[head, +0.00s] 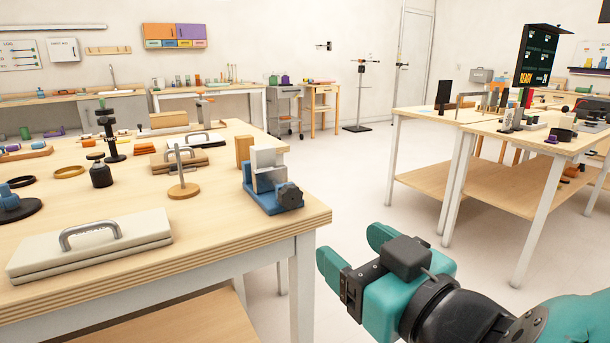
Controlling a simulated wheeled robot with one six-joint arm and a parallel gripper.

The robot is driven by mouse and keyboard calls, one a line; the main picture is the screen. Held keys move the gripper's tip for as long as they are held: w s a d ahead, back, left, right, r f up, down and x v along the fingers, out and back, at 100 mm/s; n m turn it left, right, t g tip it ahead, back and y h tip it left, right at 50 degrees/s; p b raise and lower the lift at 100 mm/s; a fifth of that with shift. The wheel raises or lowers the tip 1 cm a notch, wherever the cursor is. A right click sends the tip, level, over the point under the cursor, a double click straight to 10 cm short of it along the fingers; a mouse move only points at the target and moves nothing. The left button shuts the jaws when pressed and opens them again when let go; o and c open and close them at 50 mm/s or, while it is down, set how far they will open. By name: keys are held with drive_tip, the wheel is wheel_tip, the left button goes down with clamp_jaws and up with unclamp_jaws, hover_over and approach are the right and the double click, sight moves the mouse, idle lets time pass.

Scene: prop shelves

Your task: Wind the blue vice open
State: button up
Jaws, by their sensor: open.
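The blue vice (264,205) stands at the right corner of the near left table. It has a blue base, pale grey jaw blocks and a dark round knob (289,195) on its right end. A gap between its jaws cannot be made out from here. My gripper (352,248) is in the lower right, in front of the table's corner and to the right of the vice. It is open, with teal fingers, and apart from the vice and knob. Nothing shows between its fingers.
On the near left table (230,236), a wooden block (244,151) stands behind the vice, a peg on a round base (183,175) left of it, and a handled board (92,243) at the front. Another table (470,135) is at the right. Open floor lies between.

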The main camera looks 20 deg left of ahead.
sight(293, 199)
drive_tip(key=p+x, duration=1.2)
drive_tip(key=p, duration=0.1)
drive_tip(key=shift+w+a+r, duration=0.15)
drive_tip(key=shift+w+r, duration=0.1)
drive_tip(key=shift+r, duration=0.1)
drive_tip(key=shift+w+a+f+p, duration=0.1)
drive_tip(key=shift+w+a+p, duration=0.35)
drive_tip(key=shift+p, duration=0.4)
drive_tip(key=shift+w+a+f+p, duration=0.15)
drive_tip(key=shift+a+f+p, duration=0.05)
drive_tip(key=shift+f+p, duration=0.1)
drive_tip(key=shift+c, duration=0.2)
drive_tip(key=c, duration=0.9)
drive_tip(key=shift+o, duration=0.2)
drive_tip(key=shift+n, duration=0.7)
